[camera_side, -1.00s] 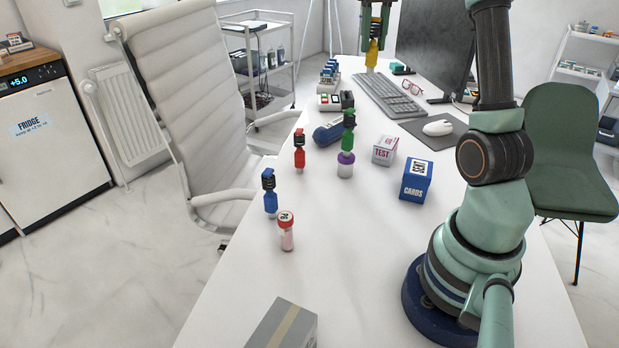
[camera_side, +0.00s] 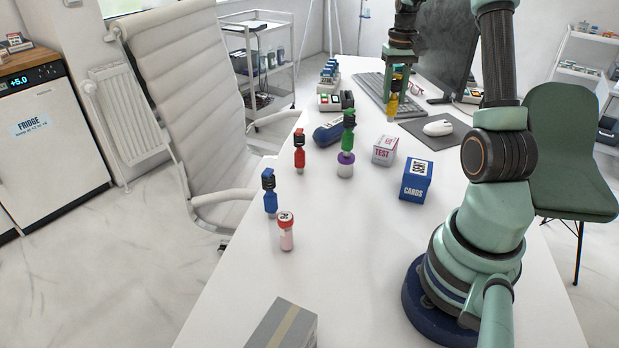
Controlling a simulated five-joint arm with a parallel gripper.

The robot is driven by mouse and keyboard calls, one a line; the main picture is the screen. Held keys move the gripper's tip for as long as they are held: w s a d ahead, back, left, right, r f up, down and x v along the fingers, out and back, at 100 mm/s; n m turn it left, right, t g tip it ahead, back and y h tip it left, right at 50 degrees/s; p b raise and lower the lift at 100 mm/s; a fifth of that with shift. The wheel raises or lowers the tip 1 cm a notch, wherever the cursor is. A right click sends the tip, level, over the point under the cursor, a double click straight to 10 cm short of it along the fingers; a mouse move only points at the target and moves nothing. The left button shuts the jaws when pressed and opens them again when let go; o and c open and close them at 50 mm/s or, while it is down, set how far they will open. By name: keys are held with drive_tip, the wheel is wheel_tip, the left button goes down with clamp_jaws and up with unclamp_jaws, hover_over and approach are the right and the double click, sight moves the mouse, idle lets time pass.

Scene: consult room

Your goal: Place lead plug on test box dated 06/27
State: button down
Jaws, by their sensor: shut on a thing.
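My gripper (camera_side: 398,80) is shut on a yellow plug (camera_side: 393,98) and holds it upright at the back of the desk, near the keyboard. The small white box marked TEST (camera_side: 384,151) stands on the desk in front of the gripper, lower in the picture and apart from it. Its date is too small to read. A red plug (camera_side: 299,154) and a blue plug (camera_side: 269,195) stand to the left.
A blue CARDS box (camera_side: 416,182) stands right of the TEST box. A dark blue object (camera_side: 328,133), a red-capped tube (camera_side: 286,236), a mouse (camera_side: 438,128) and a grey carton (camera_side: 283,327) are on the desk. The front middle of the desk is clear.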

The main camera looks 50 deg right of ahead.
sight(391, 113)
drive_tip(key=shift+f, duration=2.95)
drive_tip(key=shift+f, duration=0.1)
drive_tip(key=c, duration=0.5)
unclamp_jaws()
